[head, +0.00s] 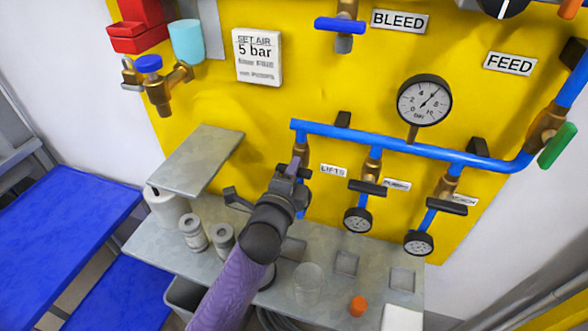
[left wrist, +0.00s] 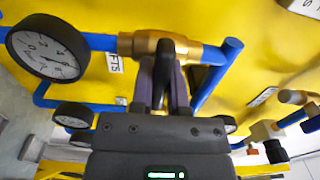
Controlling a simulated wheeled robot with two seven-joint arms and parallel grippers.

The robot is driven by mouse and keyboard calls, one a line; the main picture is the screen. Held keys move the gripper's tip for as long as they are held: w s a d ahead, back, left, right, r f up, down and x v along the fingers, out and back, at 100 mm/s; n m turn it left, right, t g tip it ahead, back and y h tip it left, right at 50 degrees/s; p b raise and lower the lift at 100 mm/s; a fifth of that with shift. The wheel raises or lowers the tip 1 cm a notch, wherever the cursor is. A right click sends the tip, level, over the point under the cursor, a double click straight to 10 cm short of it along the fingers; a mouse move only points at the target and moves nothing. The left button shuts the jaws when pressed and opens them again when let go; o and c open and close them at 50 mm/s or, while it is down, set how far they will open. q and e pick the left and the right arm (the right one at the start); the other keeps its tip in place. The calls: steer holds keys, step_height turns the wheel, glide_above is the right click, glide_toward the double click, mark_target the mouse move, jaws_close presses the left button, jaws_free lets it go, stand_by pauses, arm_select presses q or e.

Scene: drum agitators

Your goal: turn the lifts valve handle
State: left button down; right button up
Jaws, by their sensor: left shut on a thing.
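The lifts valve sits on the leftmost drop of the blue pipe, left of the LIFTS label (head: 333,170). Its brass body (left wrist: 152,44) shows in the left wrist view. My left gripper (head: 292,170) reaches up to this valve and covers most of it in the head view. In the left wrist view the gripper's fingers (left wrist: 168,72) are shut on the dark lifts valve handle (left wrist: 177,88), one finger on each side. The handle's exact angle is hard to tell. My right gripper is not in view.
Two similar valves with black handles (head: 367,187) (head: 446,206) and gauges (head: 357,220) (head: 418,243) stand to the right. A large gauge (head: 424,100) sits above the blue pipe (head: 400,143). Below is a grey shelf (head: 160,245) with cans, a glass and an orange item (head: 358,306).

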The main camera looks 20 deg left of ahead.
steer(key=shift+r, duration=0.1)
arm_select(q)
steer(key=n+p, duration=0.1)
steer(key=n, duration=0.2)
steer(key=shift+n, duration=0.3)
steer(key=n, duration=0.2)
steer(key=shift+n+p, duration=0.3)
steer(key=shift+p, duration=0.1)
steer(key=n+p, duration=0.1)
steer(key=n, duration=0.3)
steer(key=shift+n, duration=0.3)
steer(key=n+p, duration=0.1)
steer(key=n, duration=0.2)
steer(key=shift+n+p, duration=0.65)
steer(key=shift+n, duration=1.25)
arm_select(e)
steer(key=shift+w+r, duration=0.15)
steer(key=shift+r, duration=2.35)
arm_select(q)
steer(key=shift+f, duration=0.1)
steer(key=c, duration=0.6)
jaws_free()
